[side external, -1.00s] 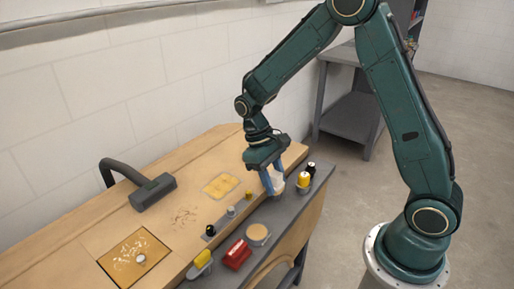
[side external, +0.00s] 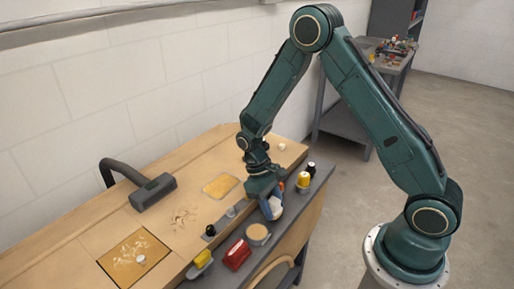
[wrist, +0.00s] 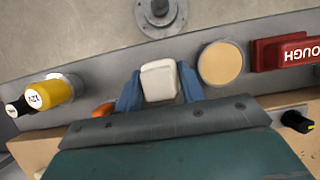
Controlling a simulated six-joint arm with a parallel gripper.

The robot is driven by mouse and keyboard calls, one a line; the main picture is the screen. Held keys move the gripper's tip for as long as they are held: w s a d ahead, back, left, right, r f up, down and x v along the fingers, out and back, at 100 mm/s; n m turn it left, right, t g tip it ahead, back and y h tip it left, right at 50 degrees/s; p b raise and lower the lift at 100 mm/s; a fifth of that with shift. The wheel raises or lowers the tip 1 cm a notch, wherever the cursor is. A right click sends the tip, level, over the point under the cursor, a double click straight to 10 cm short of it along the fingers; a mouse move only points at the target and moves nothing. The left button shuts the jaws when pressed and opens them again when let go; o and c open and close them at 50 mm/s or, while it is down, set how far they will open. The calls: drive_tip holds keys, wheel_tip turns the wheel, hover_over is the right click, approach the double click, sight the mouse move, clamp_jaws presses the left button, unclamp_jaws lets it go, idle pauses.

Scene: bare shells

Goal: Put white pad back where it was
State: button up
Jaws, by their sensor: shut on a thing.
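My gripper (wrist: 160,90) is shut on the white pad (wrist: 160,80), a small rounded pale block that shows between the two blue fingers in the wrist view. In the side external view my gripper (side external: 270,207) points down over the grey ledge along the bench's front edge, with the white pad (side external: 276,209) low at the fingertips. I cannot tell whether the pad touches the ledge. It is between the yellow-topped bottle (side external: 304,181) and the round tan disc (side external: 258,233).
The tan disc (wrist: 221,62) and a red block marked "OUGH" (wrist: 285,50) are close on one side. The 12V bottle (wrist: 52,93) and an orange item (wrist: 104,110) are on the other. A black knob (wrist: 297,122) is on the bench. A small white object (side external: 282,146) sits farther back.

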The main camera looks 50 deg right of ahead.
drive_tip(key=shift+f, duration=0.9)
drive_tip(key=shift+f, duration=0.15)
drive_tip(key=o, duration=0.9)
drive_tip(key=shift+v, duration=6.2)
drive_tip(key=shift+s, duration=0.1)
